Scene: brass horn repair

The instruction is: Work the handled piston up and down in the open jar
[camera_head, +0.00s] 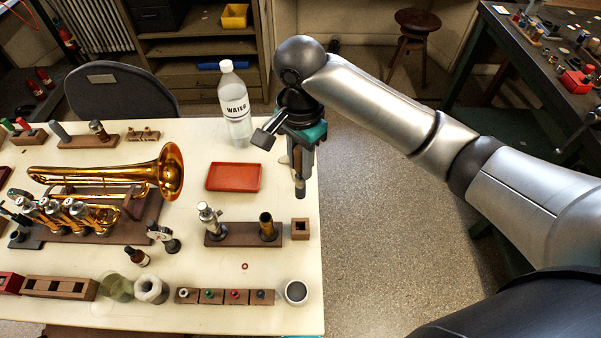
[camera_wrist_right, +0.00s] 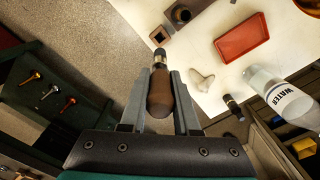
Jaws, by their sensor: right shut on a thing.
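My right gripper (camera_head: 299,170) is shut on a brown-handled piece (camera_wrist_right: 160,92) with a metal band and a dark end. In the head view the piece points down near the table's right edge, behind the block stand. I cannot tell if this is the handled piston. A silver piston-like part (camera_head: 210,217) stands upright at the left of a brown block stand. A round white open container (camera_head: 296,292) with grey inside stands at the front right corner, clear of the gripper. A greenish glass jar (camera_head: 117,287) stands further left. My left gripper is not in view.
A brass part (camera_head: 268,226) stands in the same block, beside a small wooden block (camera_head: 300,229). A red tray (camera_head: 233,177) and a water bottle (camera_head: 235,105) stand behind. A brass horn (camera_head: 110,185) fills the left. Bare floor lies right of the table.

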